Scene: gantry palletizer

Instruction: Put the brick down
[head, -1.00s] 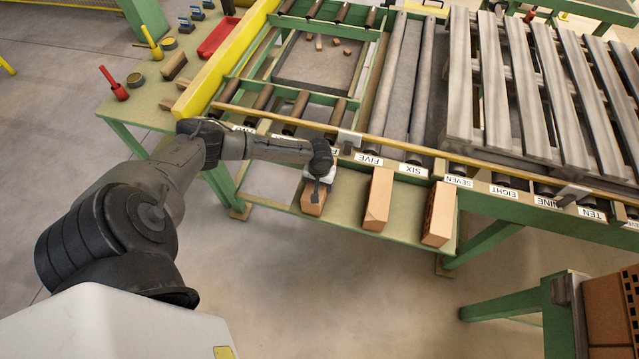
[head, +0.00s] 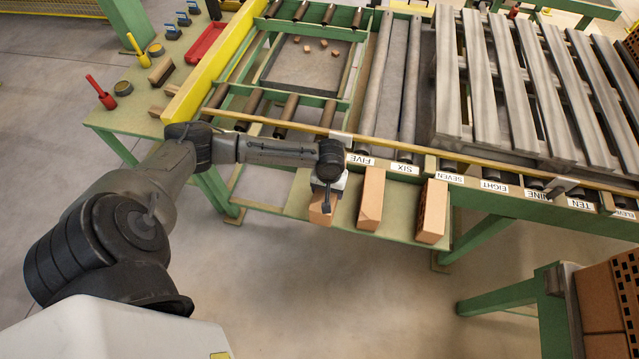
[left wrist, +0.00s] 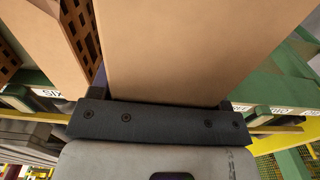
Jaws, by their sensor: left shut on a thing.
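My left gripper (head: 326,190) is shut on an orange-brown brick (head: 321,208), over the left part of a narrow green-edged shelf (head: 342,218). I cannot tell whether the brick touches the shelf or hangs just above it. In the left wrist view the held brick (left wrist: 190,50) fills the middle, above the dark gripper body (left wrist: 160,122). The fingertips are hidden there. To its right on the shelf lie a plain brick (head: 371,198) and a brick with holes (head: 433,211), with a small gap to the held one. My right gripper is not in view.
Behind the shelf runs a yellow rail (head: 400,151) with number labels, then rollers and a grey wooden pallet (head: 475,90). A green side table (head: 125,115) with tools is at the left. More bricks (head: 600,300) are stacked at lower right.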

